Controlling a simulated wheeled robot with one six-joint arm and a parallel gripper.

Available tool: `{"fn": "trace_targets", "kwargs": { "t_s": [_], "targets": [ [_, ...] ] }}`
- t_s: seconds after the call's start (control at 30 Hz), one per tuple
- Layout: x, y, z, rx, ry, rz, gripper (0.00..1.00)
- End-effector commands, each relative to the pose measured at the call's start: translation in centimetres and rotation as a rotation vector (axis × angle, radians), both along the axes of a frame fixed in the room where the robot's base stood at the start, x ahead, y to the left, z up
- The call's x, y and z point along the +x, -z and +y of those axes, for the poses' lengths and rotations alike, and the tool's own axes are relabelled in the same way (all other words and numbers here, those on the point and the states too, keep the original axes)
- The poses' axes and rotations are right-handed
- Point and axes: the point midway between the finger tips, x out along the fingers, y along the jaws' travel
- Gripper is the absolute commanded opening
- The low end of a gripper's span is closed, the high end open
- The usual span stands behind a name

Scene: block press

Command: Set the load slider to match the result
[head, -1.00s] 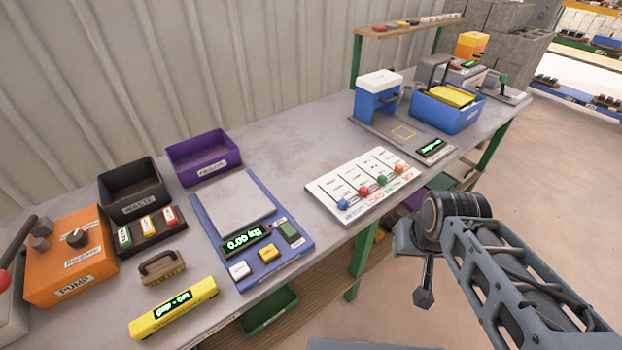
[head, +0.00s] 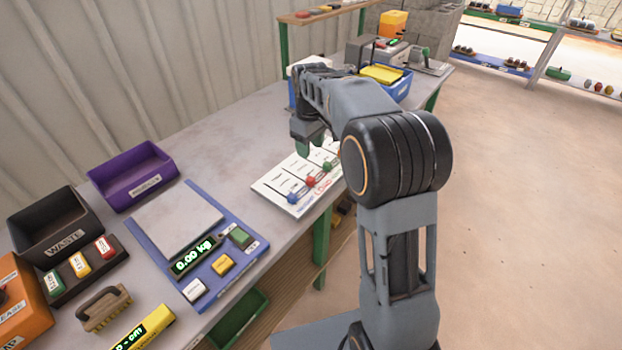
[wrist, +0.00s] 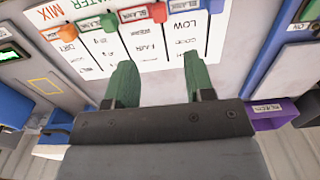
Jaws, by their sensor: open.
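The white slider panel (head: 272,184) lies on the bench below my gripper. It has a blue knob (head: 293,198), a red knob (head: 311,181) and a green knob (head: 327,166). In the wrist view the panel (wrist: 150,62) also shows an orange knob (wrist: 65,32), a green knob (wrist: 109,18), a red knob (wrist: 157,12) and a blue knob (wrist: 215,5). All sit at the panel's label end. WATER and MIX are readable; the load label is cut off there. My gripper (wrist: 159,82) is open and empty, its green fingers apart over the panel, clear of the knobs.
A scale (head: 178,217) reads 0.00 kg, left of the panel. A purple bin (head: 133,177), black WASTE bin (head: 55,226), button box (head: 82,263) and brush (head: 104,307) stand further left. Behind my arm is a blue bin (head: 402,88) with a yellow item.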

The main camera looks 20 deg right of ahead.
Motion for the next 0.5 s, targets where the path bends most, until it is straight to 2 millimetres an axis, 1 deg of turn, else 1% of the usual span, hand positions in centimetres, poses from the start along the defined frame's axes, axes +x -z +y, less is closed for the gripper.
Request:
{"fn": "trace_targets", "kwargs": {
  "t_s": [0.3, 0.5],
  "targets": [
    [-0.1, 6.0, -0.1, 0.000, 0.002, 0.005, 0.49],
    [0.0, 9.4, -0.2, 0.000, 0.003, 0.004, 0.49]
  ]
}}
